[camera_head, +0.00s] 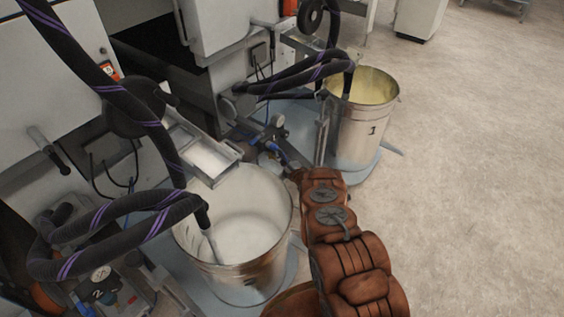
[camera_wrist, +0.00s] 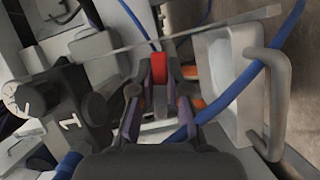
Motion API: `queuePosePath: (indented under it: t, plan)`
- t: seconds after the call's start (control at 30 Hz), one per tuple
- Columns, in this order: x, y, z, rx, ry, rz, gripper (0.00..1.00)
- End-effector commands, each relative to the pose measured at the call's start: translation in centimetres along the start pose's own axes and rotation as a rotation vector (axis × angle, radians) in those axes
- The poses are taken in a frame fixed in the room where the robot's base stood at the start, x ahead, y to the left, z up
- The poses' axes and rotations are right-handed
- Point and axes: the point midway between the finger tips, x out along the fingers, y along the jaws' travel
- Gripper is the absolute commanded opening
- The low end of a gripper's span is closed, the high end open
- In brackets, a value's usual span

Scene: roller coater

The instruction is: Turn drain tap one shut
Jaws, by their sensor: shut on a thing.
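In the wrist view, my gripper (camera_wrist: 160,88) has its two dark fingers closed on a small red handle (camera_wrist: 160,62), which I take to be that of drain tap one. A dark block marked "1" (camera_wrist: 69,122) with a round white dial (camera_wrist: 22,98) sits just left of the fingers. In the head view, my brown arm reaches up between the two buckets, and my gripper (camera_head: 291,172) is small at the low pipework (camera_head: 271,142). The tap handle cannot be made out there. The handle's exact angle is hard to tell.
A metal bucket marked "1" (camera_head: 363,125) holds pale yellow liquid, right of my arm. A second bucket (camera_head: 236,235) with whitish contents stands at left. Black and purple hoses (camera_head: 125,205) hang into both. A blue hose (camera_wrist: 240,85) crosses right of my fingers. Floor at right is clear.

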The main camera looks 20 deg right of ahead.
Motion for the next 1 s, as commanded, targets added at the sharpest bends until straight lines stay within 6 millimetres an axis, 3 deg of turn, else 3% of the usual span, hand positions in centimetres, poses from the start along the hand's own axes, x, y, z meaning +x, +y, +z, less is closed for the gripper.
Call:
queuePosePath:
  t: [0.4,0.97,1.0]
  plan:
    - [0.0,0.5,-0.1,-0.187,0.001,0.077,0.0]
    - [0.0,0.7,-0.1,-0.216,0.001,0.089,0.0]
    - [0.0,0.7,-0.1,-0.216,0.001,0.089,0.16]
